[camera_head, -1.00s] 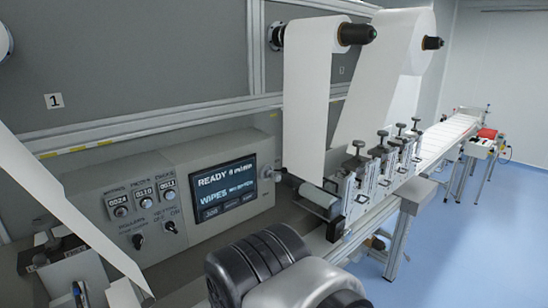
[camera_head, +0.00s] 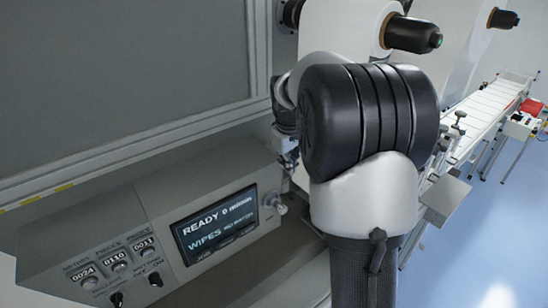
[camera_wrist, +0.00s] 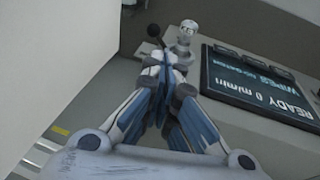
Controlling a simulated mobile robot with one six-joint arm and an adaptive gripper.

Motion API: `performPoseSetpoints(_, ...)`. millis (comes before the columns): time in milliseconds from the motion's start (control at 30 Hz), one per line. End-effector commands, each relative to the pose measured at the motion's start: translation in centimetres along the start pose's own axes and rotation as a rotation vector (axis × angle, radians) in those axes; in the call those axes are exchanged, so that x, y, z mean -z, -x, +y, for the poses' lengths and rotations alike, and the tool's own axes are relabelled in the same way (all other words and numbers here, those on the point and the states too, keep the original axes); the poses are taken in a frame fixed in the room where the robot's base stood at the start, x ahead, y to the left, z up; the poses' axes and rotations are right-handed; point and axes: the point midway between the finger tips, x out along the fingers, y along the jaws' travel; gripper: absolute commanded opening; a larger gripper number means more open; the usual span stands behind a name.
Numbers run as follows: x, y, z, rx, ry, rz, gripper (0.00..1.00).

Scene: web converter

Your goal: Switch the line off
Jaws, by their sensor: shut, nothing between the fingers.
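The grey control box (camera_head: 110,215) stands at lower left in the head view. Its screen (camera_head: 213,222) reads READY, 0 m/min and WIPES; it also shows in the wrist view (camera_wrist: 255,85). A round metallic knob (camera_head: 273,198) is at the box's right end beside the screen. In the wrist view a similar silvery knob (camera_wrist: 187,32) lies just past my fingertips, apart in the picture; contact cannot be told. My gripper (camera_head: 289,158) is shut and empty, above and slightly right of that knob. In the wrist view its fingertips (camera_wrist: 160,62) meet. A black ball-ended part (camera_wrist: 154,30) shows beyond them.
Dark selector knobs (camera_head: 155,279) and number counters (camera_head: 119,257) are on the box's left. A white web roll (camera_head: 345,28) hangs behind my arm. The conveyor (camera_head: 490,105) runs to the back right, with a red-topped box (camera_head: 531,107) beside it. Blue floor is open at right.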

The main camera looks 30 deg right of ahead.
Motion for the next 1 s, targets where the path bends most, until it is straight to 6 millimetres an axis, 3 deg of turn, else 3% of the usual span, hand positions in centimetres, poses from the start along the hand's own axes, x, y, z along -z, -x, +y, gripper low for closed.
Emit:
performPoseSetpoints(133,0.3,-0.5,1.0,-0.001,0.007,-0.008,0.0)
performPoseSetpoints(567,0.3,-1.1,1.1,-0.001,0.007,-0.008,0.0)
performPoseSetpoints(767,0.2,-3.9,1.0,0.001,0.007,-0.012,0.0)
performPoseSetpoints(1000,0.2,-9.1,1.0,0.0,0.007,-0.011,0.0)
